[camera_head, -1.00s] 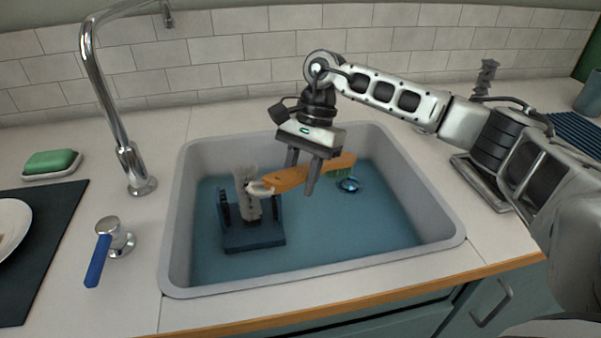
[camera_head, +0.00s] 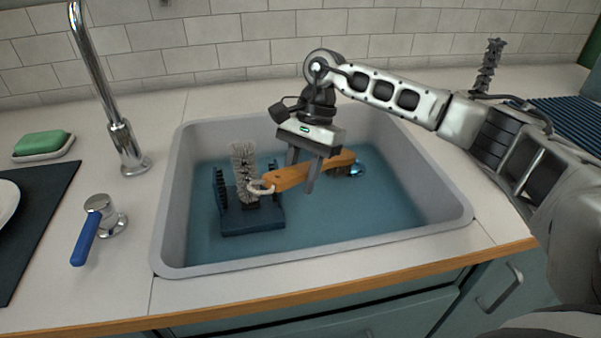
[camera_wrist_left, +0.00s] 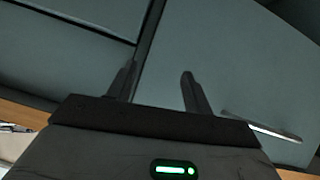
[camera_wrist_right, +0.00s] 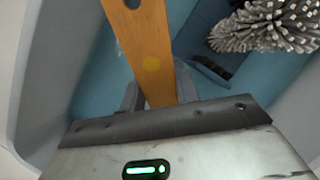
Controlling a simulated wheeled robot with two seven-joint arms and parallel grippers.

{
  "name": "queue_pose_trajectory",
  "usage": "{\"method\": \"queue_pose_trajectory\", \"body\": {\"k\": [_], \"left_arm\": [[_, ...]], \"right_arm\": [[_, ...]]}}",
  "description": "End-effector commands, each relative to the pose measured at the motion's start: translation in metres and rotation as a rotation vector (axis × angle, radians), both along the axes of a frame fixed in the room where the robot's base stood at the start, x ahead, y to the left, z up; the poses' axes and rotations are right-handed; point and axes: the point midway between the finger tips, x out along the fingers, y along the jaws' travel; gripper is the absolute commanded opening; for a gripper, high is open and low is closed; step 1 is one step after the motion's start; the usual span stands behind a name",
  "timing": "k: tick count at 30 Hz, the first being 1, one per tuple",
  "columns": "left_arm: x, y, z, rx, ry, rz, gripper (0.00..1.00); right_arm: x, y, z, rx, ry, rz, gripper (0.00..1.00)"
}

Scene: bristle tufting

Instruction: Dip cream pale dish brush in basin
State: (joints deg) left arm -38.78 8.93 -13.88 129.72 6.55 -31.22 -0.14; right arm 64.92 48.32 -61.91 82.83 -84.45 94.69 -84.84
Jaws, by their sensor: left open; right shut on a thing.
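My right gripper (camera_head: 301,174) is shut on an orange-brown wooden brush handle (camera_head: 286,179) over the basin (camera_head: 168,215). The handle lies slantwise, with a pale loop (camera_head: 261,188) at its left end. Its right end is low at the water (camera_head: 340,222); the bristles there are hardly visible. The right wrist view shows the handle (camera_wrist_right: 150,50) between the fingers. A pale grey bristle brush (camera_head: 243,172) stands upright in a dark blue rack (camera_head: 252,220) in the basin. It also shows in the right wrist view (camera_wrist_right: 265,25). My left gripper (camera_wrist_left: 158,75) is open and empty before cabinet fronts.
A tap (camera_head: 105,100) and a blue-handled lever (camera_head: 86,238) stand left of the basin. A green soap bar (camera_head: 42,142) lies on a dish at far left. A dark mat (camera_head: 40,225) is below it. A ribbed blue mat (camera_head: 570,122) lies at right.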

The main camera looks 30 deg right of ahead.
Motion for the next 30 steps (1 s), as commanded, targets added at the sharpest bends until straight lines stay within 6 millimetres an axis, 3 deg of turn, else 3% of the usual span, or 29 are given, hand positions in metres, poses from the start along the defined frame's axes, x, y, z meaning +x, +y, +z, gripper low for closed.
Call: {"method": "queue_pose_trajectory", "body": {"k": [11,24,30], "left_arm": [[0.0,0.001,0.003,0.0,-0.004,0.003,0.51],[-0.002,0.01,0.039,0.001,-0.06,0.036,0.51],[-0.004,0.01,0.045,0.0,-0.051,0.039,0.51]], "right_arm": [[0.0,0.0,0.002,0.0,-0.001,0.0,0.0],[0.0,0.0,0.035,0.0,0.0,0.0,0.0],[0.0,0.0,0.051,0.001,-0.001,0.001,0.0]]}}
